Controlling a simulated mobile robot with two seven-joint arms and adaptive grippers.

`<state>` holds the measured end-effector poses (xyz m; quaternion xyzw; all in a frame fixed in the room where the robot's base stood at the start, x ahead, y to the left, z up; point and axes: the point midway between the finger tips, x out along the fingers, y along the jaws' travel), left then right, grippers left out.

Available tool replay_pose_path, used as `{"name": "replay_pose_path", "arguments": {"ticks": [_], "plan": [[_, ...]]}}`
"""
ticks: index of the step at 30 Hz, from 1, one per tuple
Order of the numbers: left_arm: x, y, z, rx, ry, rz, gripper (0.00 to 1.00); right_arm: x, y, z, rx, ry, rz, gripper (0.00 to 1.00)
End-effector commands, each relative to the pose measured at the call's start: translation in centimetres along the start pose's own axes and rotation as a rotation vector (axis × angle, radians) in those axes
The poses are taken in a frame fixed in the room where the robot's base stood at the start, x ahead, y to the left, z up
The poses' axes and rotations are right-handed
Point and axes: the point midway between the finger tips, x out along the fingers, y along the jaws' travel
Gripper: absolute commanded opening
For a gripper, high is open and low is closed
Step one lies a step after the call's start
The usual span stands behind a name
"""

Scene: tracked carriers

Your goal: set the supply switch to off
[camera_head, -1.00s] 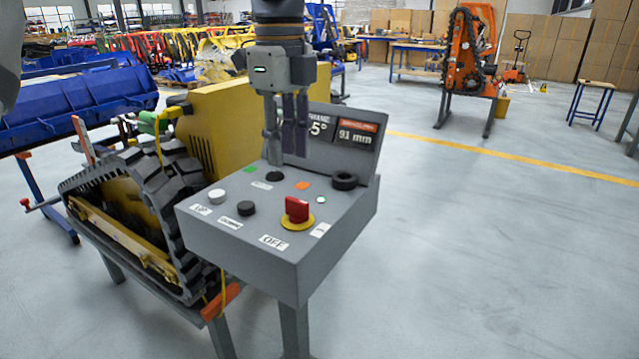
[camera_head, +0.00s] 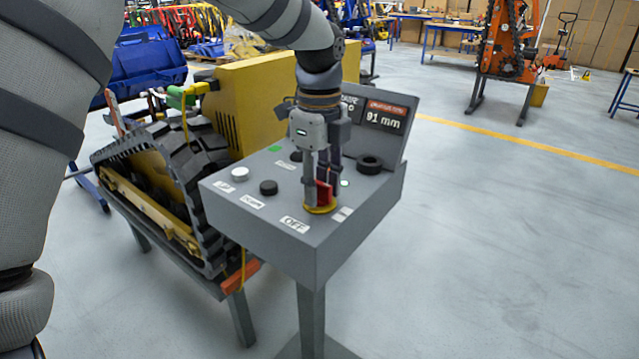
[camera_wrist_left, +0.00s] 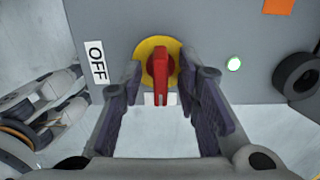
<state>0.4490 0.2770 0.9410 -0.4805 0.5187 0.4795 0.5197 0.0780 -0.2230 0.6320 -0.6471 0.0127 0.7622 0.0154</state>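The supply switch is a red handle (camera_head: 323,194) on a yellow disc (camera_head: 320,210), near the front corner of the grey control box (camera_head: 262,222). My left gripper (camera_head: 321,192) points down over it, one finger on each side. In the left wrist view the red handle (camera_wrist_left: 160,78) stands between the open fingers, with a visible gap on both sides. The OFF label (camera_wrist_left: 97,62) lies left of the yellow disc there, and the handle points away from it, toward a partly hidden white label (camera_wrist_left: 152,100).
The box top also holds a white button (camera_head: 240,174), a black button (camera_head: 268,187), a black ring-shaped knob (camera_head: 369,164) and a lit green lamp (camera_wrist_left: 234,64). A display (camera_head: 385,116) stands behind. A tracked carrier (camera_head: 190,150) is at left; open floor lies right.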

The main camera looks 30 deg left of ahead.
Motion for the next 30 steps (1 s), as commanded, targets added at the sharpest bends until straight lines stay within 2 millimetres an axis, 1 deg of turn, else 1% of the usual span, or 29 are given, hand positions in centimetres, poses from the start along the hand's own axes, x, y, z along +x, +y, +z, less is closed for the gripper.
{"name": "replay_pose_path", "arguments": {"ticks": [2, 5, 6, 14, 20, 26, 30], "plan": [[0.0, 0.0, 0.0, 0.0, 0.0, 0.0, 0.3, 0.0, 0.0, 0.0, 0.0, 0.0, 0.0, 0.0], [0.0, 0.0, 0.0, 0.0, 0.0, 0.001, 0.1, 0.0, 0.0, 0.0, 0.0, 0.0, 0.0, 0.0], [0.0, 0.0, 0.0, 0.0, 0.0, 0.001, 0.01, 0.0, 0.0, 0.0, 0.0, 0.0, 0.0, 0.0], [-0.1, 0.0, 0.0, -0.003, 0.0, 0.001, 0.0, 0.0, 0.0, 0.0, 0.0, 0.001, 0.0, 0.0], [-0.1, 0.0, 0.0, -0.05, 0.0, 0.0, 0.0, -0.3, 0.0, -0.2, 0.0, 0.01, 0.0, 0.0], [-0.2, 0.0, 0.0, -0.178, -0.001, -0.001, 0.0, -0.8, 0.0, -0.6, 0.0, 0.028, -0.001, 0.0], [-0.2, 0.0, 0.0, -0.304, -0.001, 0.0, 0.0, -1.0, 0.0, -0.8, 0.0, 0.037, -0.001, 0.0]]}}
